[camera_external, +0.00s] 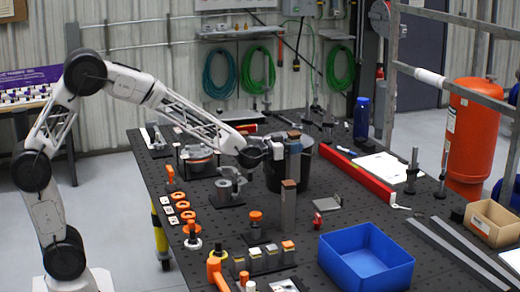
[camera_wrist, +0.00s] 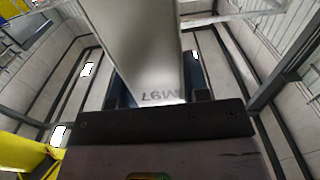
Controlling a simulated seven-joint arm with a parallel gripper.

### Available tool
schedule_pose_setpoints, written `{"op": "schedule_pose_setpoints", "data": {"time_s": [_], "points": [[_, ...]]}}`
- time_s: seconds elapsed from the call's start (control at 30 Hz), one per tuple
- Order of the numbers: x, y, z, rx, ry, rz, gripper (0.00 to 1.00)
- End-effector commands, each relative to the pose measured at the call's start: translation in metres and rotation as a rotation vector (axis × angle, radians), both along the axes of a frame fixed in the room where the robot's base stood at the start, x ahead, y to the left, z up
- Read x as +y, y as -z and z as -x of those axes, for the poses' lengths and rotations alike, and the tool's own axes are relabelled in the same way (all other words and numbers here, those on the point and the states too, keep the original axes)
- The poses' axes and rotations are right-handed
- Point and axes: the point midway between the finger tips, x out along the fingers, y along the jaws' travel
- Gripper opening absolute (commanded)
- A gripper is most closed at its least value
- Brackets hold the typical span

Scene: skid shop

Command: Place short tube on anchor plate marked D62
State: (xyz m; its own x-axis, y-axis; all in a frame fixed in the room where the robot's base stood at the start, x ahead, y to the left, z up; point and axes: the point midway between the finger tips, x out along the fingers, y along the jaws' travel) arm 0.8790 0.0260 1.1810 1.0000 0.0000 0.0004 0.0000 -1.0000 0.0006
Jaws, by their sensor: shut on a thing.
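My gripper (camera_external: 268,150) is at the middle of the bench, shut on a grey tube (camera_external: 294,158) with a brown top, held upright in front of a black container. Another grey upright tube (camera_external: 289,208) with a brown top stands nearer the camera, apart from my gripper. I cannot read D62 anywhere or tell which plate bears it.
A black container (camera_external: 273,178) is right beside my gripper. A blue bin (camera_external: 366,262) stands at the front right, and a red bar (camera_external: 358,176) lies behind it. Orange rings (camera_external: 182,206) and small blocks (camera_external: 254,260) crowd the left and front. A clamp-like grey part (camera_external: 229,184) is left of centre.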

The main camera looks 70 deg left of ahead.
Motion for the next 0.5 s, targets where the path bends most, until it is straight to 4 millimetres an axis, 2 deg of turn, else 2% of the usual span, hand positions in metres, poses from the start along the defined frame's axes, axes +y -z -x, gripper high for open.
{"op": "schedule_pose_setpoints", "data": {"time_s": [0.03, 0.2, 0.33, 0.5], "points": [[0.0, 0.016, 0.0, 0.004, 0.0, 0.0, 0.0], [0.0, 0.054, 0.0, 0.001, 0.0, 0.0, 0.0], [0.0, 0.068, -0.001, -0.001, 0.0, 0.0, 0.0], [0.0, 0.073, 0.0, -0.001, 0.0, 0.0, 0.0]]}}
